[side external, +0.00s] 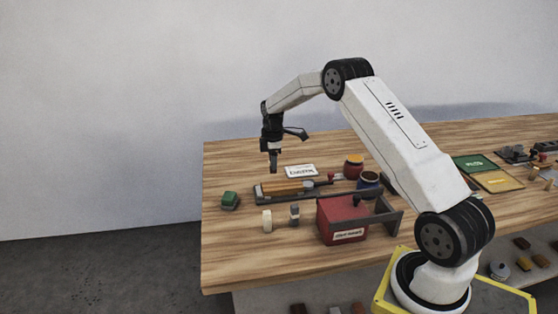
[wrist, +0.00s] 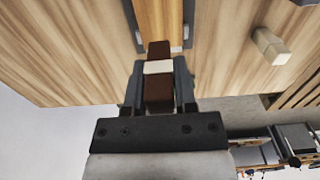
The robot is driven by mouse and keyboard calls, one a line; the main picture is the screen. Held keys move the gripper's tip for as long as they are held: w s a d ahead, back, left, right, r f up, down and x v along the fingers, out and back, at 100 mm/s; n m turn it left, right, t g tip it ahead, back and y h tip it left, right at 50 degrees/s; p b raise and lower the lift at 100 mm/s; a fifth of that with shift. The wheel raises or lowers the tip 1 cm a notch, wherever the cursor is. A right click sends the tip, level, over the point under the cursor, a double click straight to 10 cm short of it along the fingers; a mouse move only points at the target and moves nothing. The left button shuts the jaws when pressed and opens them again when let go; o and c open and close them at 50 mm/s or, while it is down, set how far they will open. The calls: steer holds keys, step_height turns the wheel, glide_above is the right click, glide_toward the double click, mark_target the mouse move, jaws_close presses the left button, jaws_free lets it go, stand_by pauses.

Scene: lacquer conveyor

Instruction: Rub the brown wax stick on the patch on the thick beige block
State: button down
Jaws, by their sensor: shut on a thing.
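My gripper (side external: 273,153) is shut on the brown wax stick (wrist: 159,98), which has a pale band around its middle. The stick points down, and its brown end shows beyond the fingertips in the wrist view, where my gripper (wrist: 158,82) also shows. Below is a tan-beige block (side external: 285,188) held in a dark clamp or tray; it also shows in the wrist view (wrist: 158,18). The stick appears above the block, apart from it in the side view. A small pale spot (wrist: 176,49) shows beside the stick's end; I cannot tell whether it is the patch.
A cream stick (side external: 267,221) and a grey stick (side external: 294,213) stand in front of the clamp. A red box (side external: 340,220) is to the right, a green-topped block (side external: 230,200) to the left. Jars (side external: 353,167) and a white card (side external: 300,171) are behind. The table's left front is clear.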

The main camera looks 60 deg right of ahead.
mark_target(273, 172)
step_height(273, 172, down, 5)
steer(key=shift+r, duration=0.1)
steer(key=shift+s+d+f, duration=0.15)
steer(key=shift+d+f, duration=0.05)
steer(key=shift+f, duration=0.1)
steer(key=shift+s+d, duration=0.25)
steer(key=shift+s, duration=0.05)
steer(key=shift+s+d, duration=1.7)
steer(key=shift+w+a, duration=2.2)
steer(key=shift+r, duration=4)
steer(key=shift+a, duration=0.1)
